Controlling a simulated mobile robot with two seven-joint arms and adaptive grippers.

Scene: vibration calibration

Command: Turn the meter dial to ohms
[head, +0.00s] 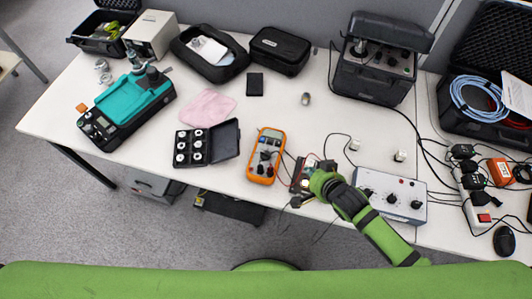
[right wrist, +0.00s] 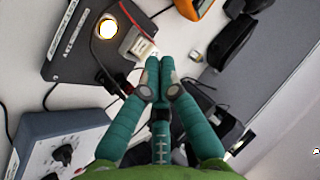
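The orange meter (head: 267,156) lies on the white table, left of my right gripper, with a display at its upper end, a dark dial (head: 265,156) in its middle and leads plugged in at its lower end. A corner of the orange meter also shows at the top edge of the right wrist view (right wrist: 195,6); its dial is not visible there. My right gripper (head: 318,179) is to the right of the meter, apart from it, over a small dark device. In the right wrist view its green fingers (right wrist: 160,70) are together with nothing visible between them. My left gripper is not in view.
The dark device (head: 303,176) with a lit bulb (right wrist: 106,28) stands right of the meter. A grey control box (head: 392,192) with knobs is further right. Leads cross the table here. An open black weight case (head: 190,148) lies left of the meter, with a narrow gap between.

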